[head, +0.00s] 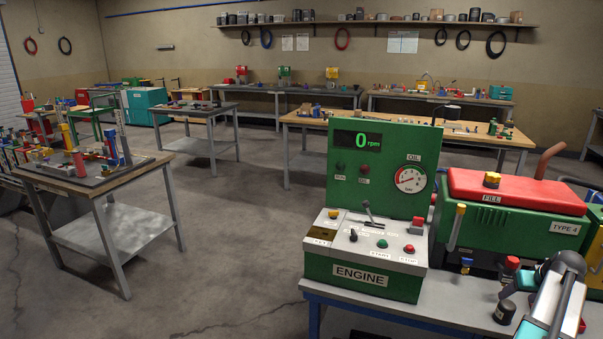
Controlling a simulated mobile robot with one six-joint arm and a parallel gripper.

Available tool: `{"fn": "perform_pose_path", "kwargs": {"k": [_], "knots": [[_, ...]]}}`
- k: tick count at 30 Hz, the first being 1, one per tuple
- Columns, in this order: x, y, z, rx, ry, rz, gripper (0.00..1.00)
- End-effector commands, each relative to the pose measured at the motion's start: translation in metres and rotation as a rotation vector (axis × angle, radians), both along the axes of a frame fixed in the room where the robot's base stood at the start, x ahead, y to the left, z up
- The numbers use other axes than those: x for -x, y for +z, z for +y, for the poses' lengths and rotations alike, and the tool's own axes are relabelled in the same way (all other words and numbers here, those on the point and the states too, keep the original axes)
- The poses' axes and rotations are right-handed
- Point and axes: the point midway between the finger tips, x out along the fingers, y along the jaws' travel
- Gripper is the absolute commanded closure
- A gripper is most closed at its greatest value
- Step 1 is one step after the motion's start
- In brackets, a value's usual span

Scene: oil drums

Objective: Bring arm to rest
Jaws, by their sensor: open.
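Part of my arm (556,299), grey and black, shows at the lower right corner, in front of the engine bench. My gripper and its fingertips cannot be made out in the head view. The green engine console (378,170) stands on the bench, with a display reading 0 rpm, an oil gauge (411,179), a lever and several buttons. To its right is the green engine (517,227) with a red top cover (517,191), marked FILL and TYPE 4.
The engine bench (450,307) fills the lower right; a small black cylinder (505,312) stands on it. A cluttered worktable (62,184) is at left. More benches (490,137) line the back under a shelf (380,23). The concrete floor (240,240) between is clear.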

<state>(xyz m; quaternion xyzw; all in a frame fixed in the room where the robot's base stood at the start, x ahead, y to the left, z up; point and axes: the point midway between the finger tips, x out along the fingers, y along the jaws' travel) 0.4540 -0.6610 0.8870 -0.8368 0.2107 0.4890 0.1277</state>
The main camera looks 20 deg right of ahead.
Motion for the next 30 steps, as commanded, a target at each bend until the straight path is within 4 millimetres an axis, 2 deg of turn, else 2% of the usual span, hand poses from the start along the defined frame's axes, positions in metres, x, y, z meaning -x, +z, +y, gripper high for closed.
{"fn": "perform_pose_path", "kwargs": {"k": [8,18,24,30], "knots": [[-0.053,-0.031,0.067,-0.048,0.057,0.034,0.37],[-0.117,-0.076,0.176,-0.110,0.139,0.100,0.37],[-0.142,-0.100,0.242,-0.137,0.185,0.144,0.37],[-0.158,-0.123,0.308,-0.156,0.231,0.191,0.37]]}}
